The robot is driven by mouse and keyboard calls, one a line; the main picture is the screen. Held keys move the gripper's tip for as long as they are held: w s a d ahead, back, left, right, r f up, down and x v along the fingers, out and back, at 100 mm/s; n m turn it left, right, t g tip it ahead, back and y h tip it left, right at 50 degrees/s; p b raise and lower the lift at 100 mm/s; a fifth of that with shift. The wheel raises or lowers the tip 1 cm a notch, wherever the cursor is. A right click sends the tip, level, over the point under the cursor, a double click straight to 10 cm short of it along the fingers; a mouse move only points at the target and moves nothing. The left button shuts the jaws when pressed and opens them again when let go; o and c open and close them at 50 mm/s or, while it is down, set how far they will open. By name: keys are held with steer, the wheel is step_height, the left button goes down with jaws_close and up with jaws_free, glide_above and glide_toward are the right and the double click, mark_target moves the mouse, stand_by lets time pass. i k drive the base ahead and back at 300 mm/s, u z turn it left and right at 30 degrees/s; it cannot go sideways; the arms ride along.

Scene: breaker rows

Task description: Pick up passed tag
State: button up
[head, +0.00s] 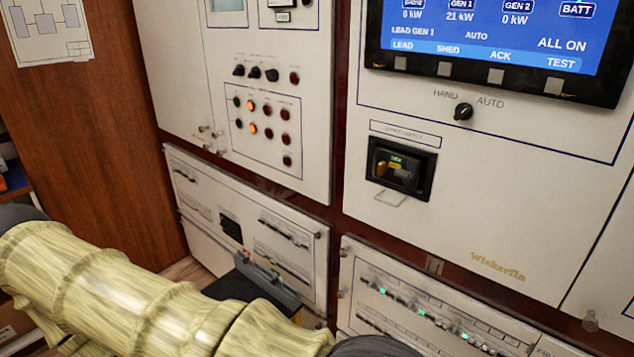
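I cannot make out a passed tag for certain. A dark tray or box with a grey edge (284,293) is partly hidden behind my arm at lower centre. My arm, in a pale yellow ribbed sleeve, crosses the lower left. My gripper is not in view.
White panels with knobs and lamps (268,121) stand behind. At right are a blue display (490,35), a HAND/AUTO knob (463,111) and a recessed breaker (400,169). Lower panels hold breaker rows (435,312). A brown wood wall (90,130) is at left.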

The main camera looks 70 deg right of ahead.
mark_target(277, 279)
steer(key=k, duration=0.35)
steer(key=z, duration=0.7)
